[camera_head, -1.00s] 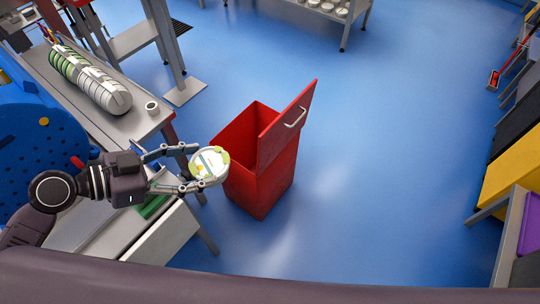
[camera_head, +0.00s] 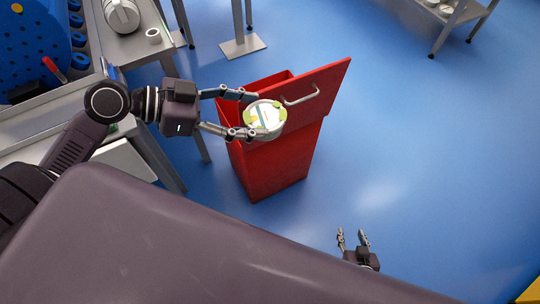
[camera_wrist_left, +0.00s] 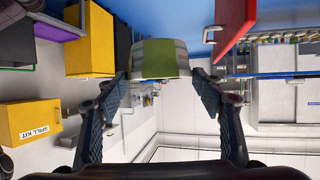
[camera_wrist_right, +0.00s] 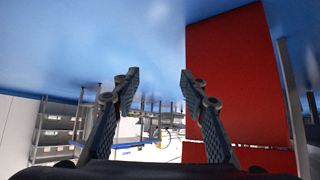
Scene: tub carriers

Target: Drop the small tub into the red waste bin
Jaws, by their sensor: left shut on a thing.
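The small tub (camera_head: 265,118) is white with a green and yellow label. My left gripper (camera_head: 245,115) is shut on it and holds it above the red waste bin (camera_head: 265,165), in front of the bin's raised lid (camera_head: 325,90). The tub also shows between the fingers in the left wrist view (camera_wrist_left: 160,58). The tub and gripper hide much of the bin's opening. My right gripper (camera_head: 355,240) is open and empty, low to the right of the bin. In the right wrist view, the bin's red side (camera_wrist_right: 228,90) stands beyond its fingers.
The blue floor (camera_head: 420,150) right of the bin is clear.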

